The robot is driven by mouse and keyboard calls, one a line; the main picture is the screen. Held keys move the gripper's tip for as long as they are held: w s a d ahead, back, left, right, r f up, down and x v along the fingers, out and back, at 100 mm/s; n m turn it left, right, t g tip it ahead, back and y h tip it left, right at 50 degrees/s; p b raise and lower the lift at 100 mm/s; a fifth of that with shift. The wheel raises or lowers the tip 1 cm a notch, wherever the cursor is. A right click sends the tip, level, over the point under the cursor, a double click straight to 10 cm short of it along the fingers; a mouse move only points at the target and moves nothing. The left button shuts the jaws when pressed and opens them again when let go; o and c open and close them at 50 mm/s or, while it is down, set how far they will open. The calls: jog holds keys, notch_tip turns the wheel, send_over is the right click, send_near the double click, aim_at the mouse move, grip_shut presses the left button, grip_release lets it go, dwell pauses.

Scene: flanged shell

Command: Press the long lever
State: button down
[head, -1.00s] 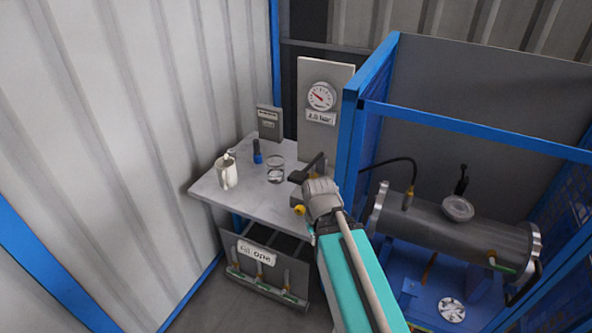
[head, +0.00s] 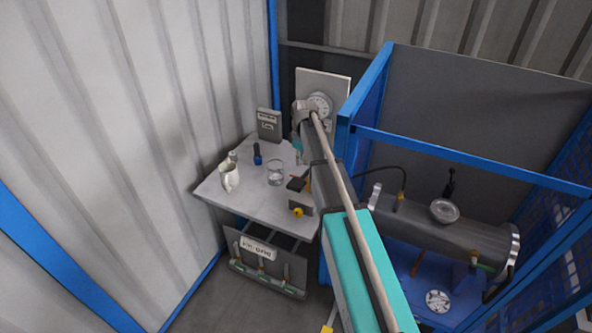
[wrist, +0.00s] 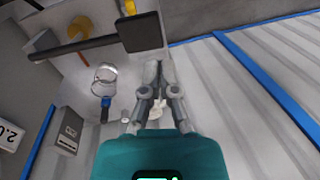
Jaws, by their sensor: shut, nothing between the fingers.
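The long lever shows in the wrist view as a dark bar (wrist: 85,46) ending in a broad dark pad (wrist: 141,32). I see no contact with the lever. In the head view my arm hides the fingers.
The bench (head: 240,200) bears a white jug (head: 229,177), a glass beaker (head: 275,172) and a blue-bodied item (head: 257,155). A blue frame (head: 365,90) around a metal cylinder (head: 440,226) stands at right.

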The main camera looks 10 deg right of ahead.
notch_tip(320, 180, up, 3)
jog(key=n+p, duration=0.2)
send_over(295, 183)
jog(key=w+d, duration=0.2)
jog(key=w, duration=0.1)
jog(key=shift+s+d+f, duration=0.1)
jog(key=shift+s, duration=0.05)
jog(key=shift+f+b, duration=0.25)
jog(key=shift+b, duration=0.15)
jog(key=f+b, duration=0.4)
jog(key=s+a+f+b, duration=0.1)
jog(key=f+b, duration=0.4)
jog(key=s+f+b, duration=0.1)
jog(key=f+b, duration=0.3)
jog(key=shift+s+a+f, duration=0.15)
jog(key=shift+a, duration=0.2)
dwell(0.3)
